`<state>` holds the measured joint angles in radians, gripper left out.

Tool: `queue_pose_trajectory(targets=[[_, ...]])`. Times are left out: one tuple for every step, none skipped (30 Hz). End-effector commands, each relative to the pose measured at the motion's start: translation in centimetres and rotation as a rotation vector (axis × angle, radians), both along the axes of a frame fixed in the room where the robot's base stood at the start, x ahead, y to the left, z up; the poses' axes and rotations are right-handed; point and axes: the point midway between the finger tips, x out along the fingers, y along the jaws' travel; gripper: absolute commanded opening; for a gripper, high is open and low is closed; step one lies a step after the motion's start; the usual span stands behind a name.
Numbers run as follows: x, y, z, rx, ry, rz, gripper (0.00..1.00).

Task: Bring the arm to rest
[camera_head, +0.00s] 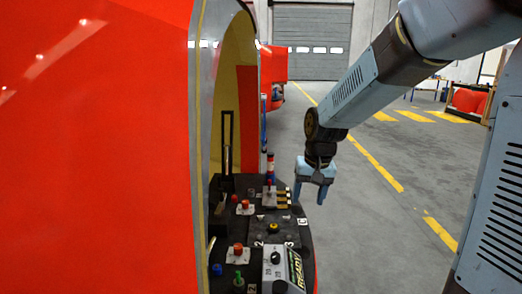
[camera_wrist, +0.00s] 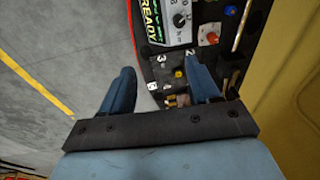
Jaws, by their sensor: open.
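My gripper (camera_head: 311,192) hangs from my arm, which reaches in from the upper right in the head view. It points down beside the right edge of a dark control panel (camera_head: 262,232). In the wrist view my gripper (camera_wrist: 160,85) shows two blue fingers spread apart with nothing between them. The left finger is over grey floor and the right finger is over the panel (camera_wrist: 172,60). I see no contact between the fingers and the panel, though the exact height is hard to tell.
The panel carries red buttons, a yellow knob (camera_head: 273,228), a green knob (camera_head: 239,279) and a grey box marked READY (camera_head: 283,268). A large red nosecone (camera_head: 95,150) fills the left. Grey floor (camera_head: 365,240) with yellow lines lies open to the right.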

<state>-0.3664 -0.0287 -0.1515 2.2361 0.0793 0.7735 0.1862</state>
Motion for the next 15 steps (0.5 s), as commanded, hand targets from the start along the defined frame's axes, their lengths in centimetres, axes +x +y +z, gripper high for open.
queue_pose_trajectory(targets=[[-0.9, -0.9, 1.2, 0.006, -0.022, -0.001, 0.61], [-1.4, -1.3, 1.7, 0.007, -0.031, -0.001, 0.61], [-2.0, -1.8, 2.5, 0.01, -0.044, 0.0, 0.61], [-2.6, -2.2, 3.0, 0.01, -0.053, 0.001, 0.61], [-3.1, -2.7, 3.5, 0.011, -0.064, 0.002, 0.61], [-3.8, -3.2, 4.1, 0.011, -0.077, 0.004, 0.61], [-4.3, -3.6, 4.6, 0.011, -0.088, 0.003, 0.61], [-4.9, -4.0, 5.1, 0.012, -0.098, 0.003, 0.61], [-5.7, -4.4, 5.6, 0.011, -0.112, 0.003, 0.61], [-6.2, -4.8, 6.1, 0.01, -0.122, 0.004, 0.61], [-6.8, -5.1, 6.5, 0.008, -0.132, 0.005, 0.61], [-7.6, -5.6, 6.9, 0.006, -0.145, 0.005, 0.61], [-8.2, -6.0, 7.3, 0.004, -0.156, 0.005, 0.61], [-8.8, -6.3, 7.6, 0.001, -0.167, 0.005, 0.61], [-9.6, -6.7, 8.1, -0.002, -0.181, 0.005, 0.61]])
